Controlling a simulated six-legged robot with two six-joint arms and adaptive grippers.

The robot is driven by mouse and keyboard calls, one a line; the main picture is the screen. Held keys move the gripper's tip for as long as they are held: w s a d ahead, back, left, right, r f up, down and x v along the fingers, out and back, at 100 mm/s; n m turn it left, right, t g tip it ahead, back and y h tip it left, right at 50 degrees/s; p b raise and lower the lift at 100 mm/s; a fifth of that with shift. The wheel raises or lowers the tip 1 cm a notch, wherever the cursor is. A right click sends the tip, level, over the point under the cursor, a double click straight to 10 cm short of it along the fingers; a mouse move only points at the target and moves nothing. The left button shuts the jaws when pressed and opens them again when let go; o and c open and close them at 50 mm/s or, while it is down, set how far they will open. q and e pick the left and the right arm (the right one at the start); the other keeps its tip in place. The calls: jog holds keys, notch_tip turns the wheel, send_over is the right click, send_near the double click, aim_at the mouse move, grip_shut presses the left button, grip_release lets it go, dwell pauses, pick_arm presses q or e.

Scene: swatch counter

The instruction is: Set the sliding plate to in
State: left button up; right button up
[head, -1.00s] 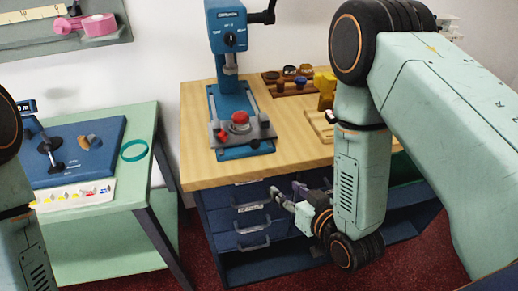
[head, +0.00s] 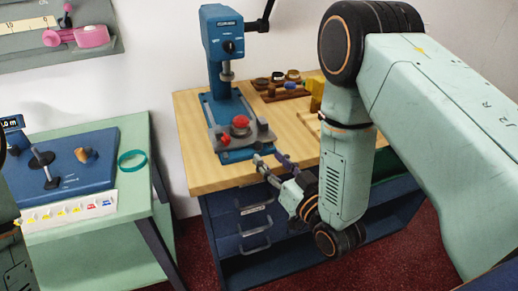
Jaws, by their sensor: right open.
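The blue press (head: 222,50) stands on the wooden bench top. Its grey sliding plate (head: 258,137) lies on the blue base near the front end, forward of the ram (head: 226,72). A round red piece (head: 240,122) sits on the plate, and a smaller red part (head: 225,139) is at its left side. My right gripper (head: 269,160) is open and empty at the bench's front edge, just in front of and below the plate's right side. I see a gap between it and the plate. My left gripper is out of view; only part of my left arm shows at the left edge.
Blue drawers with handles (head: 253,208) are under the bench (head: 188,140). Several small stamps stand in a wooden rack (head: 278,93) behind right, near a yellow block (head: 316,94). A green table (head: 140,195) with a blue board (head: 100,150) is at left.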

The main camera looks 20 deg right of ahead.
aim_at(261, 149)
jog(key=w, duration=0.3)
jog(key=shift+w+d+f, duration=0.1)
jog(key=shift+d+f, duration=0.05)
jog(key=shift+f, duration=0.05)
jog(key=shift+w+a+r, duration=0.1)
jog(key=shift+w+a, duration=0.55)
jog(key=shift+w, duration=0.15)
jog(key=shift+w+a+r, duration=0.1)
jog(key=shift+a, duration=0.15)
jog(key=shift+w+d+f, duration=0.2)
jog(key=shift+w+d, duration=0.05)
jog(key=shift+d, duration=0.2)
jog(key=shift+c, duration=0.3)
jog(key=shift+s+a+r, duration=0.1)
jog(key=shift+a+r, duration=0.1)
jog(key=shift+a, duration=0.15)
jog(key=c, duration=0.5)
jog(key=shift+d+f, duration=0.1)
jog(key=shift+d, duration=0.15)
jog(key=shift+c, duration=1.3)
grip_shut()
jog(key=shift+a, duration=0.15)
